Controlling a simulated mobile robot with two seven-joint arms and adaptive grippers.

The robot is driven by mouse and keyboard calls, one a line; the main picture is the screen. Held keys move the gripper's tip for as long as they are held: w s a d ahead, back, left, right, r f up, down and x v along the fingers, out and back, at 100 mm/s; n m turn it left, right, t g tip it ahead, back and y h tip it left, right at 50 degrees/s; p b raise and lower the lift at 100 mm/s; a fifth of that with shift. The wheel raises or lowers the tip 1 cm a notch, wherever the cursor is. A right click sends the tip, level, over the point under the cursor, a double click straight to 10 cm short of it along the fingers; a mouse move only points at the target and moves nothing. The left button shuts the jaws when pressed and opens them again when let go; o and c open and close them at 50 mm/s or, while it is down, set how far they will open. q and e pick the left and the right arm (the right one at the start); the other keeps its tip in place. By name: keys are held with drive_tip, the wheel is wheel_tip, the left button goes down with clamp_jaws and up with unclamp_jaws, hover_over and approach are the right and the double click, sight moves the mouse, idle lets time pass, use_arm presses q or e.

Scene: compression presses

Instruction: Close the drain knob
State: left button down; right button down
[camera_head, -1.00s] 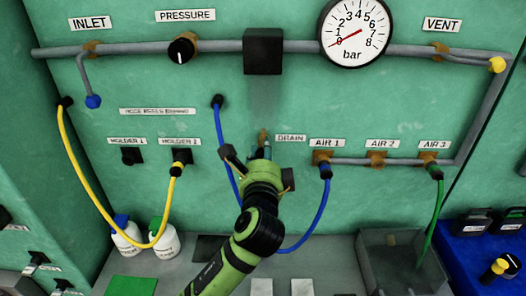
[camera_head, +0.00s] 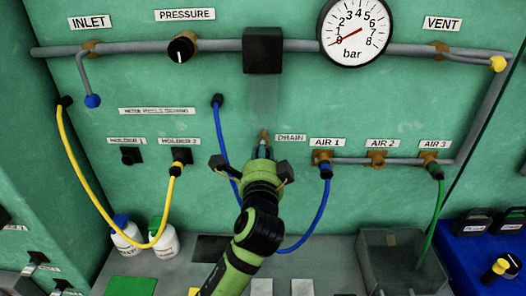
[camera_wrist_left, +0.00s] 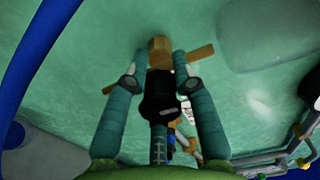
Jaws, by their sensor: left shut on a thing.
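The drain knob is a black knob (camera_wrist_left: 160,95) on a brass-coloured fitting (camera_wrist_left: 158,50) in the left wrist view. In the head view, only the brass part (camera_head: 264,134) shows, left of the DRAIN label (camera_head: 291,138); the knob is hidden by my gripper. My left gripper (camera_head: 262,151) reaches up to it from below. In the left wrist view, my left gripper (camera_wrist_left: 160,80) has one teal finger on each side of the black knob and is shut on it. My right gripper is not in view.
A blue hose (camera_head: 301,235) hangs behind and beside my left gripper and plugs in at AIR 1 (camera_head: 324,158). The black pressure knob (camera_head: 181,50) and the gauge (camera_head: 354,30), needle near 0, are higher up. Two bottles (camera_head: 165,241) stand lower left. A grey bin (camera_head: 369,267) stands lower right.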

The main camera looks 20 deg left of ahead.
use_arm(q)
drive_tip(key=shift+r, duration=0.1)
drive_tip(key=c, duration=1)
unclamp_jaws()
drive_tip(key=shift+s, duration=0.1)
drive_tip(key=v, duration=1.2)
